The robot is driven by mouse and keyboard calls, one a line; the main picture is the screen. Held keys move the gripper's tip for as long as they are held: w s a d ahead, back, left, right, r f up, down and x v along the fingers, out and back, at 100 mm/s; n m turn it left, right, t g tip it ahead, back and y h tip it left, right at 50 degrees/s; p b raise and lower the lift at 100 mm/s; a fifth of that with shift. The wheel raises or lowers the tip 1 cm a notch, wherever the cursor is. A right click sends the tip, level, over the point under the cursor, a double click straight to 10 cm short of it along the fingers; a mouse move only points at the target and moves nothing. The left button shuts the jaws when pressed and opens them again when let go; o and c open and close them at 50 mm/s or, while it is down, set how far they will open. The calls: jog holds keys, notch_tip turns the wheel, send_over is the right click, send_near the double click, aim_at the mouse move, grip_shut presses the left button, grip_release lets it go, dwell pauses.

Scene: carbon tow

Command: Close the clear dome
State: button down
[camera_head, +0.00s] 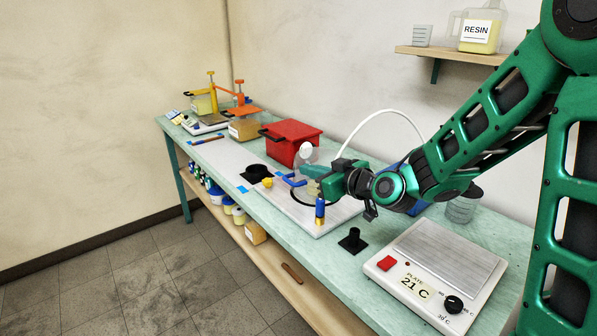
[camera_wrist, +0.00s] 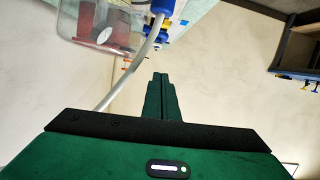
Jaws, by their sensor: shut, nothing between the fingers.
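The clear dome (camera_wrist: 105,28) seems to be the see-through, round-cornered shell at the top left of the wrist view; red shows at its edge. In the head view it is hard to make out, and my gripper and wrist partly cover that spot. A black ring (camera_head: 296,200) lies on the pale board below my gripper. My gripper (camera_head: 306,171) is shut and empty, held above the ring and pointing left. Its fingers show pressed together in the wrist view (camera_wrist: 160,78). I cannot tell how far the dome stands open or whether my gripper touches it.
A white hose (camera_head: 368,116) arches behind my gripper. A red box (camera_head: 293,142) stands behind the board. A blue-and-yellow bottle (camera_head: 320,208) stands at the board's front edge. A hot plate (camera_head: 435,270) sits front right, a black stand (camera_head: 353,240) beside it.

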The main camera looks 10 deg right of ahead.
jog(key=shift+v, duration=1.05)
jog(key=c, duration=2.2)
grip_release()
jog(key=shift+s+d, duration=0.2)
jog(key=o, duration=0.4)
jog(key=shift+s+f, duration=0.1)
jog(key=shift+f, duration=0.05)
jog(key=n+t+h, duration=0.1)
jog(key=n+h, duration=0.3)
jog(key=n, duration=0.2)
send_near(292, 184)
jog(key=x, duration=1)
jog(key=shift+w, duration=0.2)
grip_shut()
